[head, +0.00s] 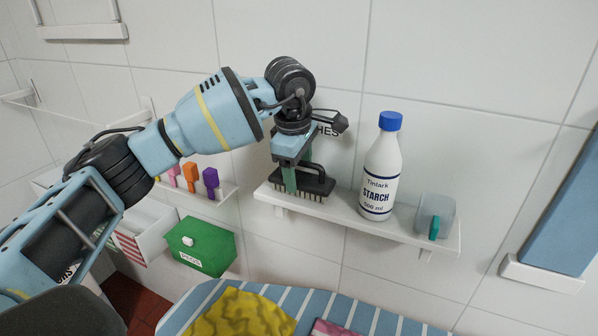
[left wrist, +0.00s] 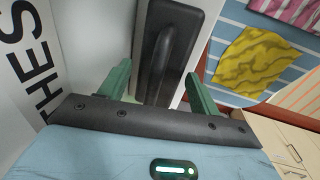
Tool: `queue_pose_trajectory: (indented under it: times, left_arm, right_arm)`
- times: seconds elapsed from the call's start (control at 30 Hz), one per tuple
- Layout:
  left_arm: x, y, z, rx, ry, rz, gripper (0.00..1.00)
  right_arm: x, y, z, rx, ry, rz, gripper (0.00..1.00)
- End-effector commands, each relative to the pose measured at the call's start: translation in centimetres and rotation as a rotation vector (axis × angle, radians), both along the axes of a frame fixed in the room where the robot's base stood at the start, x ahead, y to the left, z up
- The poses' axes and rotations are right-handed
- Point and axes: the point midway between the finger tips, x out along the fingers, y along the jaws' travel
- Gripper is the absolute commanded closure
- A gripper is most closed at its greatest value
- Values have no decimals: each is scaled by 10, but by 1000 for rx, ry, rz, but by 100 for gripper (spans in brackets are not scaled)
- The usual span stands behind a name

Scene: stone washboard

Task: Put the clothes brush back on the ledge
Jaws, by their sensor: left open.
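The clothes brush (head: 318,185), black with a loop handle and bristles below, rests upright on the left end of the white ledge (head: 335,212). My left gripper (head: 292,180) is at the brush from above, its green fingers apart. In the left wrist view the brush (left wrist: 176,40) lies between the open fingers (left wrist: 158,84), with gaps visible on both sides. The far finger is partly hidden in the head view. My right gripper is not in view.
On the ledge, a white starch bottle (head: 381,170) with a blue cap and a clear cup (head: 436,213) stand right of the brush. A green box (head: 201,246) is lower left. A striped board with a yellow cloth (head: 240,314) is below.

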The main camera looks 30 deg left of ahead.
Motion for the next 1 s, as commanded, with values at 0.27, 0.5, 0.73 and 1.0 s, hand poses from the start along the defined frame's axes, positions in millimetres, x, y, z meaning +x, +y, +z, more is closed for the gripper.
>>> queue_pose_trajectory:
  times: [0.27, 0.5, 0.73, 1.0]
  left_arm:
    - [-9, -1, 53, -2, -5, 0, 37]
    - [-18, -2, 93, -1, -1, 0, 37]
    - [-21, -1, 110, 0, 1, 0, 37]
    - [-21, -1, 111, 0, 1, 0, 37]
  right_arm:
    - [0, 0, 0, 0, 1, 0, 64]
    - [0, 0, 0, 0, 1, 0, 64]
    - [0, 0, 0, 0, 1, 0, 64]
    - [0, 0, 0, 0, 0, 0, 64]
